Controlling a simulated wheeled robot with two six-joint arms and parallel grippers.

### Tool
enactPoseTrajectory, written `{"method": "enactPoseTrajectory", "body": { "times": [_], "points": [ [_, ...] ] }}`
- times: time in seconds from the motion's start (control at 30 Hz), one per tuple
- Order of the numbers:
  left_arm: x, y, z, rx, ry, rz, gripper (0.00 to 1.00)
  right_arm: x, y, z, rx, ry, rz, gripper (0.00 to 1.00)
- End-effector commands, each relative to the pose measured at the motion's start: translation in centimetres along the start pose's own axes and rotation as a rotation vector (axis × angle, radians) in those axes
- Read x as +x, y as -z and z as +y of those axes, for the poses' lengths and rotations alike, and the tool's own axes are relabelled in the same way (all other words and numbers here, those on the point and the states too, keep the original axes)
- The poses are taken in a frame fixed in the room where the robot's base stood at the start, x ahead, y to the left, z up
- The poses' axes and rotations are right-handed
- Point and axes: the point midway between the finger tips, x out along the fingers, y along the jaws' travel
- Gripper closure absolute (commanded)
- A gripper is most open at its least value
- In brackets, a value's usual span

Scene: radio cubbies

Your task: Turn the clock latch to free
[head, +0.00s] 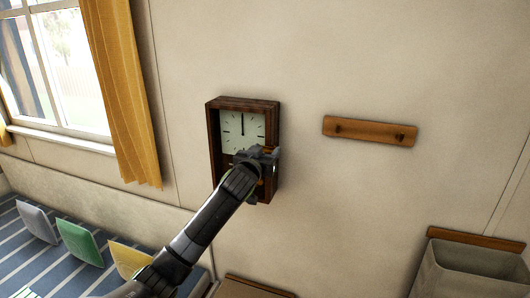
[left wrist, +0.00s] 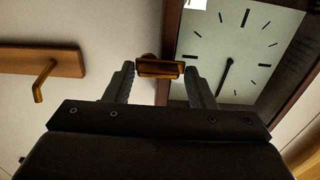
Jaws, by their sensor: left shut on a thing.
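The wall clock (head: 214,140) has a dark wooden case and a pale face, and hangs on the wall in the middle of the head view. In the left wrist view its face (left wrist: 240,45) appears turned over at the right. The brass clock latch (left wrist: 160,67) is at the case's side edge, its bar lying crosswise between my fingertips. My left gripper (left wrist: 159,75) is shut on the latch bar; it also shows in the head view (head: 265,155), covering the clock's lower right part. There the latch is mostly hidden. My right gripper is out of view.
A wooden peg rail (head: 370,130) is on the wall right of the clock. A grey bin (head: 465,272) stands at the lower right. A yellow curtain (head: 125,90) hangs by the window at left, above a striped seat with several cushions (head: 80,240).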

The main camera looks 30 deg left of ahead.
Motion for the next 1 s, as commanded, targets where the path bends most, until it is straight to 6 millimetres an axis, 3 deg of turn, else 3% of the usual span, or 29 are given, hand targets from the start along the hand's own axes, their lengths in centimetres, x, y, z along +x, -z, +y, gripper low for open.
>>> {"method": "enactPoseTrajectory", "body": {
  "times": [0.37,1.0],
  "points": [
    [0.0,-0.4,0.0,-0.145,-0.001,-0.002,0.73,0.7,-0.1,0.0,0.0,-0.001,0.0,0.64],
    [0.0,-1.1,0.1,-0.735,-0.002,0.0,0.73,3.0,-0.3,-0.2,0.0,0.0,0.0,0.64]
  ]
}}
